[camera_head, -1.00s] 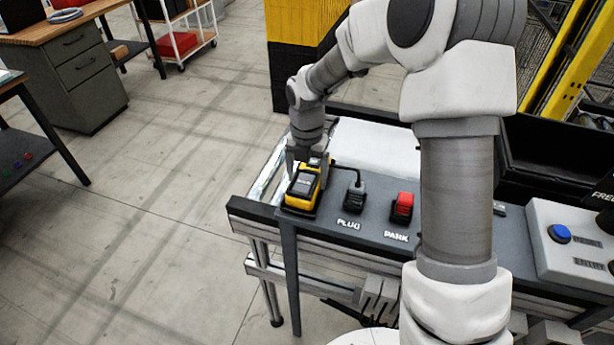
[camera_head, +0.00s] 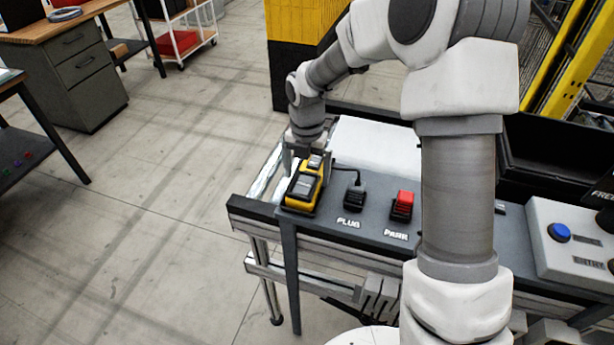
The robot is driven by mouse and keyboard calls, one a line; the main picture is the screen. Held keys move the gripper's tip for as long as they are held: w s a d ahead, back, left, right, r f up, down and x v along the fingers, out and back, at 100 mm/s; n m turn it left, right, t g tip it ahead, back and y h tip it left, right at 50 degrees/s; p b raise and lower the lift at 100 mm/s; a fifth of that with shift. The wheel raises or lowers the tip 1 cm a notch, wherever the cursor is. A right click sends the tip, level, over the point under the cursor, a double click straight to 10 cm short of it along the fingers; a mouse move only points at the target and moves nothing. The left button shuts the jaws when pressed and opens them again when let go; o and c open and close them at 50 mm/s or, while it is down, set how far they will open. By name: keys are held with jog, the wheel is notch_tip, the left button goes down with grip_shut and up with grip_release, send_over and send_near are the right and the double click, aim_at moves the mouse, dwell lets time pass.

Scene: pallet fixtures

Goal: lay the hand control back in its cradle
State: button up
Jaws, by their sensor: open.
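The yellow and black hand control (camera_head: 303,189) lies at the left end of the grey bench panel, and a cable runs from it toward the plug. A separate cradle cannot be made out; whatever is under the hand control is hidden. My gripper (camera_head: 301,160) is open at the far end of the hand control, close around or just behind it. Its fingertips are partly hidden, so I cannot tell whether they touch it.
The black plug (camera_head: 354,197) and red park switch (camera_head: 402,205) stand right of the hand control. A control box with a blue button (camera_head: 559,233) is at the right. A black bin (camera_head: 560,160) stands behind.

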aim_at(308, 178)
notch_tip(308, 178, up, 11)
jog(key=s+d+r+m+t, duration=0.2)
jog(key=s+d+r+m, duration=0.3)
jog(key=s+r+m, duration=0.55)
jog(key=s+d+m+t, duration=0.3)
jog(key=s+d+m, duration=0.2)
jog(key=s+m, duration=0.9)
jog(key=m, duration=0.7)
jog(key=shift+f+t, duration=0.25)
jog(key=shift+t, duration=0.05)
